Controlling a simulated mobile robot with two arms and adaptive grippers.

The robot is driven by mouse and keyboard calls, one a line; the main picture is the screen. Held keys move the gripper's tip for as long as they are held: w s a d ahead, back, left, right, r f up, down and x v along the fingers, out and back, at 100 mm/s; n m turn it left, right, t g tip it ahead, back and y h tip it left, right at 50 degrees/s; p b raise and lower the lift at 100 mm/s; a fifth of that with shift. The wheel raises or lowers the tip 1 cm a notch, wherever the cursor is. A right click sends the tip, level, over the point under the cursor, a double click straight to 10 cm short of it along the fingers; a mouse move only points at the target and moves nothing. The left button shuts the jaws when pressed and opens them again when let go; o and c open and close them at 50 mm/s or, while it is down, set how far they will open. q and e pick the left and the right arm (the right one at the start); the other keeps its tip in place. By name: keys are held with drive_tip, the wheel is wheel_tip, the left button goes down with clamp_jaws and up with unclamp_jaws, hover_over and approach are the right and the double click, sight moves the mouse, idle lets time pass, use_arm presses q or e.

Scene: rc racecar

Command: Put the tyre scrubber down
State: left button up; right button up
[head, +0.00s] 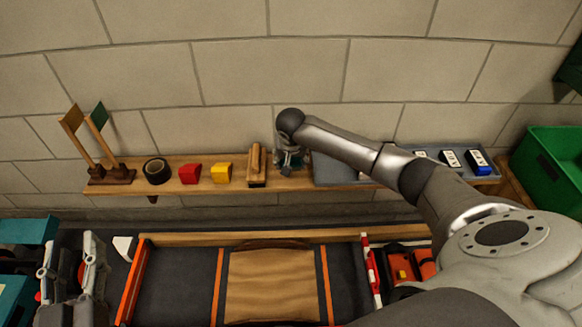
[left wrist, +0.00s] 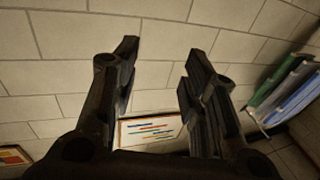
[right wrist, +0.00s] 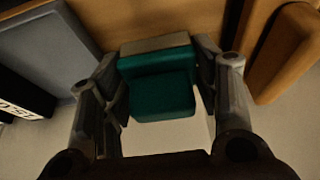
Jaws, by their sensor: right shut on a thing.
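My right gripper (head: 290,160) is at the wall shelf, between the wooden brush (head: 256,166) and the grey tray (head: 330,172). In the right wrist view, the right gripper (right wrist: 160,85) is shut on the tyre scrubber (right wrist: 160,95), a teal block with a grey-brown strip along its far side. The scrubber lies between both fingers, over or on the wooden shelf (right wrist: 150,16); I cannot tell whether it touches. In the head view the gripper mostly hides it. My left gripper (head: 75,262) is at the lower left; its fingers (left wrist: 158,75) are open and empty.
The shelf (head: 205,185) also carries two flags (head: 96,125), black tape (head: 157,171), a red block (head: 189,173) and a yellow block (head: 221,173). White-labelled boxes (head: 450,160) stand in the tray. A green bin (head: 550,165) is at right. Below is a track with a sand-coloured ramp (head: 272,285).

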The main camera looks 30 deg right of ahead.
sight(291, 163)
wheel_tip(291, 163, down, 3)
drive_tip(key=shift+r+b, duration=0.15)
drive_tip(key=shift+b, duration=0.3)
drive_tip(key=shift+f, duration=0.2)
use_arm(q)
drive_tip(key=r+t, duration=0.2)
drive_tip(key=r, duration=0.1)
drive_tip(key=s+r+t+h, duration=0.1)
drive_tip(key=r, duration=0.1)
drive_tip(key=shift+d, duration=0.25)
drive_tip(key=shift+w, duration=0.1)
use_arm(e)
drive_tip(key=shift+f, duration=0.1)
drive_tip(key=o, duration=0.9)
use_arm(q)
drive_tip(key=shift+f, duration=0.2)
